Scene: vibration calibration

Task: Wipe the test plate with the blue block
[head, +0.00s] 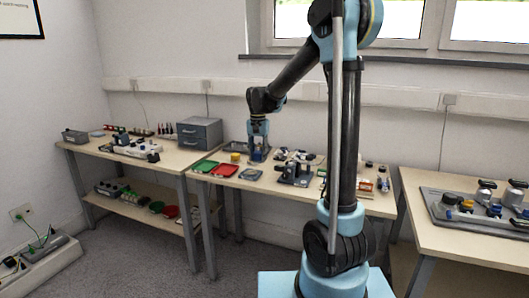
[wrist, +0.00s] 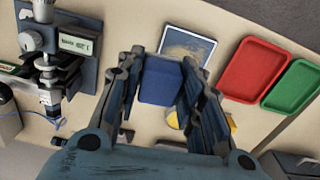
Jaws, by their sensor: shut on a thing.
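The blue block (wrist: 160,82) sits between the two fingers of my gripper (wrist: 163,68) in the wrist view, and the gripper is shut on it. The test plate (wrist: 188,46), a pale-rimmed square with a brownish grey face, lies just beyond the block. The block's edge overlaps the plate's near edge in the picture; I cannot tell whether they touch. In the head view my gripper (head: 258,153) points down over the middle table, behind the plate (head: 250,174). The block cannot be made out clearly there.
A red tray (wrist: 255,70) and a green tray (wrist: 294,86) lie beside the plate. A measuring device with a display (wrist: 75,43) stands on the other side. A yellow object (wrist: 232,120) is partly hidden behind a finger. Grey drawers (head: 200,133) stand at the back left.

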